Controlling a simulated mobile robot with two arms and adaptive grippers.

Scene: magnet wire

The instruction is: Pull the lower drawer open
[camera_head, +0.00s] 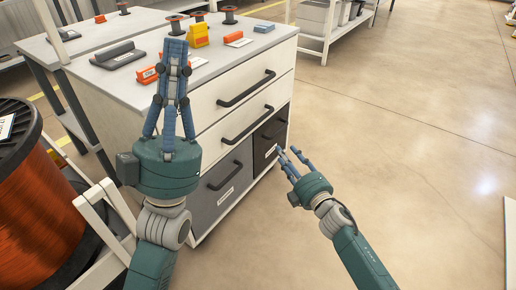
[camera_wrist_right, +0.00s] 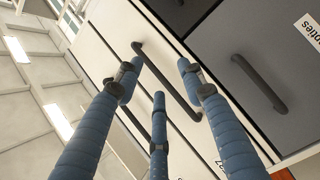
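The cabinet has two wide white drawers, the lower white drawer (camera_head: 228,133) with a black bar handle (camera_head: 248,126). Beneath them are a grey drawer (camera_head: 213,198) and a dark drawer (camera_head: 268,137), each with its own handle. My right gripper (camera_head: 290,156) is in front of the cabinet's right side, low, near the dark drawer. In the right wrist view, its three blue fingers (camera_wrist_right: 160,90) are spread and empty, with a black handle (camera_wrist_right: 167,82) on a white front behind them. My left gripper (camera_head: 175,48) points up above the worktop, fingers close together, apparently empty. No drawer looks pulled out.
The worktop (camera_head: 130,82) holds an orange block (camera_head: 146,75), a yellow item (camera_head: 195,36), a dark grey box (camera_head: 118,55) and black spools. A large copper wire spool (camera_head: 40,200) stands at left. The floor (camera_head: 400,130) right of the cabinet is clear.

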